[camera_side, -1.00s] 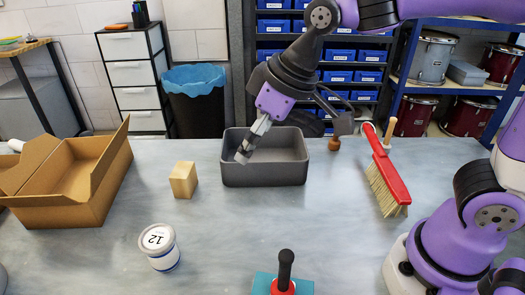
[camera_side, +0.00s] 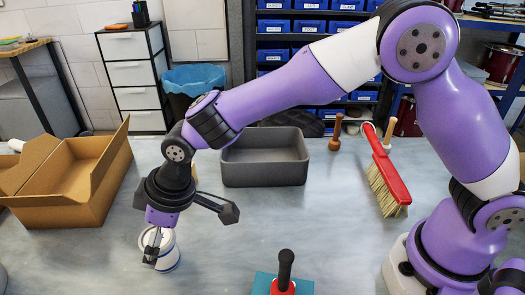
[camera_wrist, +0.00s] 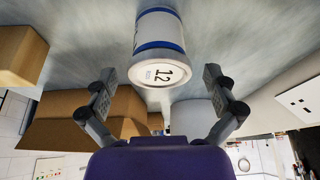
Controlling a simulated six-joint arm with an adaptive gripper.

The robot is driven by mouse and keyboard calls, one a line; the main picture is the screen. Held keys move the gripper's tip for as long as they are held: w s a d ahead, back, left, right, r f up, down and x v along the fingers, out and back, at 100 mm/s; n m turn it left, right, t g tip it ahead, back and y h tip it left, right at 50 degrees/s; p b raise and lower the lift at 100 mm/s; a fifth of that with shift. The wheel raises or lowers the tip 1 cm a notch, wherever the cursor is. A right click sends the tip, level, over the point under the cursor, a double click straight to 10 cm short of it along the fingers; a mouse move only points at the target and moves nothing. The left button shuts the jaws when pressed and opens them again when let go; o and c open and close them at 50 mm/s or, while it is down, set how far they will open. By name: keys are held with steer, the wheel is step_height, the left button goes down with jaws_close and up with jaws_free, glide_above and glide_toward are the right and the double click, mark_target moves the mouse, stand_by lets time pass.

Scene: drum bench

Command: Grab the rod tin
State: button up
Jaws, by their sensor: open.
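A white tin (camera_side: 168,257) with blue bands stands upright on the bench in the side view, partly hidden behind a finger of my gripper (camera_side: 190,238). It is the only tin I can make out clearly, so I take it as the rod tin. In the wrist view the tin (camera_wrist: 158,40) shows its white lid marked 12, centred between the spread fingers of my gripper (camera_wrist: 158,76). My gripper is open and empty, pointing down at the tin. I cannot tell whether a finger touches it.
An open cardboard box (camera_side: 60,212) stands left of the tin. A grey bin (camera_side: 265,180) is behind to the right. A red-handled brush (camera_side: 390,178) lies at right, and a dark-handled tool (camera_side: 286,270) stands at the front. A wooden block (camera_wrist: 18,48) is nearby, mostly hidden in the side view.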

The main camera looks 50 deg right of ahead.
steer(key=x, duration=0.2)
steer(key=shift+w+a+f, duration=0.1)
steer(key=shift+w+f, duration=0.05)
steer(key=shift+f, duration=0.2)
steer(key=c, duration=1.3)
